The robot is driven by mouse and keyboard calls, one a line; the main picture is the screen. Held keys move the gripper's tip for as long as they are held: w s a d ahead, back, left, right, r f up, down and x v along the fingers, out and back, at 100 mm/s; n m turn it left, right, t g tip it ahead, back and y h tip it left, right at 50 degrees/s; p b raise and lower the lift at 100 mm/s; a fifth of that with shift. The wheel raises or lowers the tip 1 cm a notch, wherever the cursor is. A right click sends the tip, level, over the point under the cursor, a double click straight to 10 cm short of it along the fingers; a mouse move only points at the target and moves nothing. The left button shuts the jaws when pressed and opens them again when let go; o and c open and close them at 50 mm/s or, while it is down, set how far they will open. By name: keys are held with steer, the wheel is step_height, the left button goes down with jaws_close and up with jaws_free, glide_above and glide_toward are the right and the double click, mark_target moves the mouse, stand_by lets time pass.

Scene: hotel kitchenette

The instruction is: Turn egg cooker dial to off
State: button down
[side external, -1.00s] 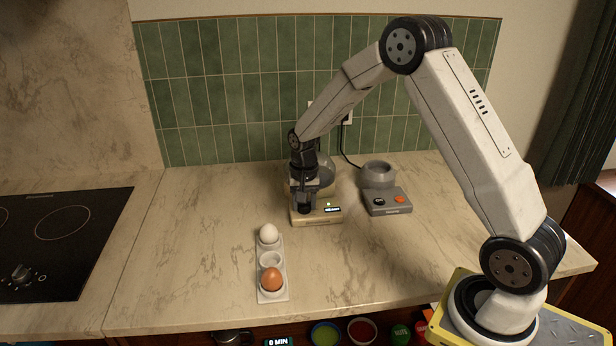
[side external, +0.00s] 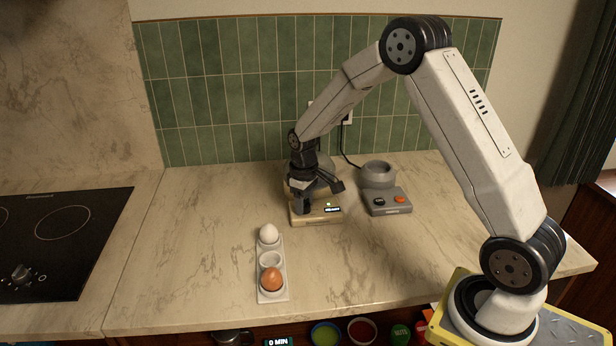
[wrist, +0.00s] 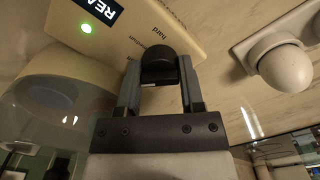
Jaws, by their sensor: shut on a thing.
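The beige egg cooker (side external: 325,217) stands on the counter below my arm, with a small lit display on its front. In the wrist view its panel (wrist: 128,22) shows a display reading "REA", cut off by the edge, a green light, and the words "hard" and "medium". The dark dial (wrist: 158,52) sits between my two fingers. My gripper (wrist: 160,70) is shut on the dial. In the side view my gripper (side external: 303,207) hides the dial. The "off" mark is not visible in either view.
A white egg holder (side external: 271,296) with a white egg (side external: 268,233) and a brown egg (side external: 271,279) stands in front. A black cooktop (side external: 60,240) lies left; the counter between is clear.

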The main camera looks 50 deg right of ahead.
steer(key=n, duration=0.3)
steer(key=shift+n, duration=2.4)
steer(key=shift+c, duration=1.1)
jaws_free()
steer(key=shift+r, duration=0.1)
steer(key=shift+r, duration=3.85)
